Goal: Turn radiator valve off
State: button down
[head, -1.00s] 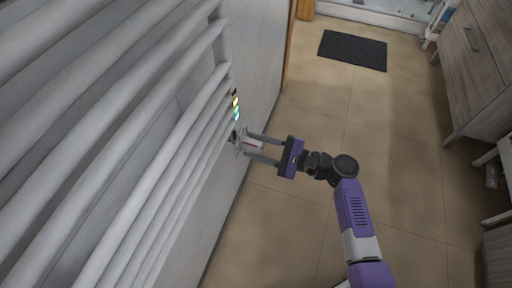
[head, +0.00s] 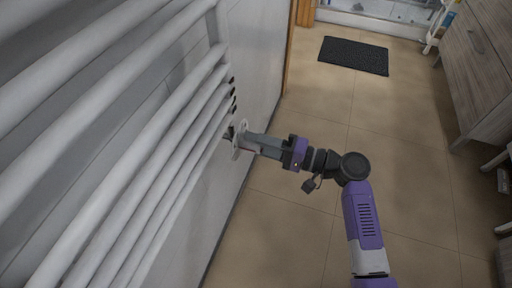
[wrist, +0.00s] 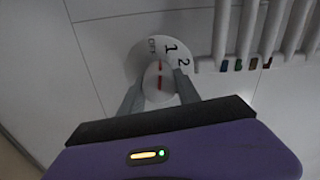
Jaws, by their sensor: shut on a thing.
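The radiator valve (wrist: 153,67) has a white round dial plate marked OFF, 1 and 2, with a pale knob (wrist: 160,77) that carries a red line. The red line points up in the wrist view, between OFF and 1. My gripper (wrist: 158,90) is shut on the knob, with one finger on each side of it. In the head view, my gripper (head: 245,139) reaches left to the wall beside the radiator pipes. The fingers overlap there, and the knob is mostly hidden behind them.
A white pipe radiator (head: 150,140) fills the left side. Small dark fittings (head: 234,94) sit on its pipe ends just above my gripper. A black mat (head: 354,55) lies on the tiled floor (head: 290,215). A wooden cabinet (head: 480,65) stands at right. The middle floor is clear.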

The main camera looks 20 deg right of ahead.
jog(key=shift+f+n+b, duration=0.1)
jog(key=shift+n+b, duration=1.1)
jog(key=shift+n, duration=0.5)
jog(key=c, duration=0.9)
grip_release()
jog(key=shift+o, duration=0.2)
jog(key=shift+s+d, duration=0.1)
jog(key=p+v, duration=0.1)
jog(key=v, duration=0.6)
jog(key=shift+s+d+p, duration=0.2)
jog(key=shift+s+p, duration=0.05)
jog(key=shift+p, duration=0.05)
